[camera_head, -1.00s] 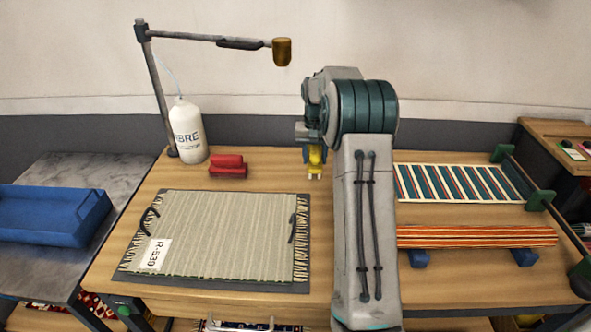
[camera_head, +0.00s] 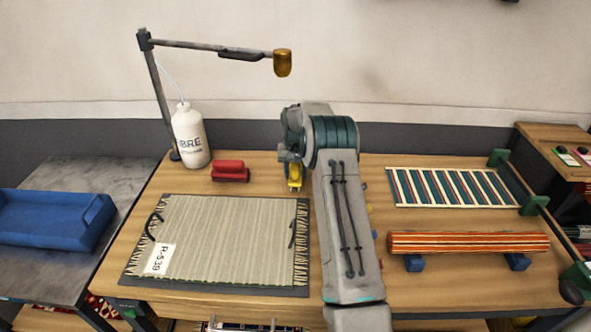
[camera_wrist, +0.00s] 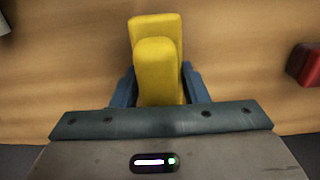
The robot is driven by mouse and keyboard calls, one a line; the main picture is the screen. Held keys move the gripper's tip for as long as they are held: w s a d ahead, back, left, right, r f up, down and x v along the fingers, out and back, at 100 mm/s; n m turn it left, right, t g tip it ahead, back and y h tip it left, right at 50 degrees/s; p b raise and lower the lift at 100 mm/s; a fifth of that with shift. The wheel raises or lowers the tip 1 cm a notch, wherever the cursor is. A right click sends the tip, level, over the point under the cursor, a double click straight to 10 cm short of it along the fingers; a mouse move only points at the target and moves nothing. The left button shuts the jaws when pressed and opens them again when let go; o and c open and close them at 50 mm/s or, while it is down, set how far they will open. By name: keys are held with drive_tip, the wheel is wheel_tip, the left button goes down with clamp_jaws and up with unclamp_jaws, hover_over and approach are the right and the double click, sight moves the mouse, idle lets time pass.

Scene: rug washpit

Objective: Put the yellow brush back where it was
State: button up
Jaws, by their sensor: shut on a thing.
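The yellow brush (camera_wrist: 156,60) is between the blue fingers of my gripper (camera_wrist: 160,88) in the wrist view, and the gripper is shut on it. In the head view the yellow brush (camera_head: 295,176) shows below my gripper (camera_head: 294,165), low over the back middle of the wooden table. I cannot tell whether the brush touches the tabletop. A red brush (camera_head: 230,171) lies on the table to its left, and a red thing also shows at the right edge of the wrist view (camera_wrist: 304,64).
A rug on a dark mat (camera_head: 225,240) lies front left. A white bottle (camera_head: 190,136) and lamp post (camera_head: 160,100) stand at the back left. A striped rug (camera_head: 452,187) and a rolled rug (camera_head: 468,243) lie at right. A blue tray (camera_head: 52,222) is far left.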

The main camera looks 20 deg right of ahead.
drive_tip(key=shift+f, duration=0.2)
drive_tip(key=o, duration=1.2)
drive_tip(key=shift+r+b, duration=0.85)
drive_tip(key=shift+r, duration=3.1)
drive_tip(key=shift+s, duration=0.1)
